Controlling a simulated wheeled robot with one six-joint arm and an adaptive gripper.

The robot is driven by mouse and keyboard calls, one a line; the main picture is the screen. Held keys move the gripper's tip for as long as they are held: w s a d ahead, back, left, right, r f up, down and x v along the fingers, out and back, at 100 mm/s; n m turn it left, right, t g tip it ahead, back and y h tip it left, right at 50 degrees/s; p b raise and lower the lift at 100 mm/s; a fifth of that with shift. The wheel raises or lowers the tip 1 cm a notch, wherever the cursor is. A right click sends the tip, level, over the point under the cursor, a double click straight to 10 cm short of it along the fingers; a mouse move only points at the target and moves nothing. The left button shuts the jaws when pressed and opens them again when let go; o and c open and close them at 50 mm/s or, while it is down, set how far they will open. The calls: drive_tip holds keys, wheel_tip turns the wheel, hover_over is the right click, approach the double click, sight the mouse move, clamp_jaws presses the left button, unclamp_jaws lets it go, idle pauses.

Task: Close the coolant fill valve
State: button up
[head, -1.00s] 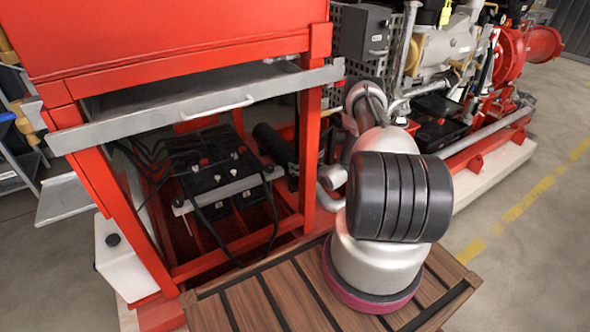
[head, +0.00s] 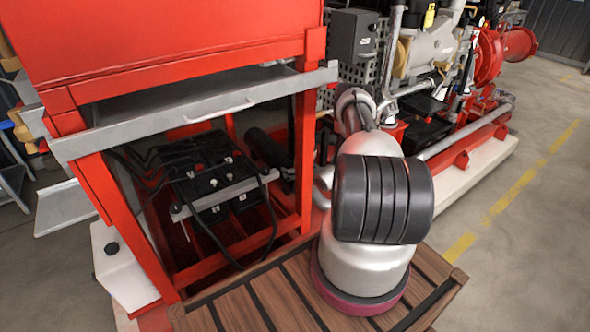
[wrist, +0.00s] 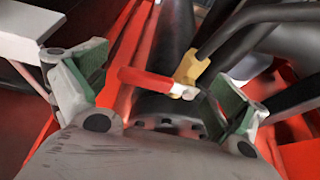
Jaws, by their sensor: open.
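In the wrist view, a small valve with a flat red lever (wrist: 150,82) and a brass body (wrist: 190,67) sits just beyond my gripper (wrist: 163,78). It appears to be the coolant fill valve. The lever points left from the brass body, crosswise in the picture. My gripper is open, with a green-padded finger on each side of the lever. I see no contact between the fingers and the lever. In the head view, my arm hides the gripper, and I cannot make out the valve.
Dark hoses (wrist: 245,30) run close behind the valve at upper right. Red frame parts surround it. In the head view, a red cabinet frame (head: 302,150) with a battery (head: 212,170) stands left of my arm. Open floor (head: 520,250) lies to the right.

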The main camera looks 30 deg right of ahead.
drive_tip(key=shift+r, duration=0.1)
wheel_tip(320, 180, up, 10)
drive_tip(key=shift+f, duration=0.1)
idle(0.3)
idle(0.4)
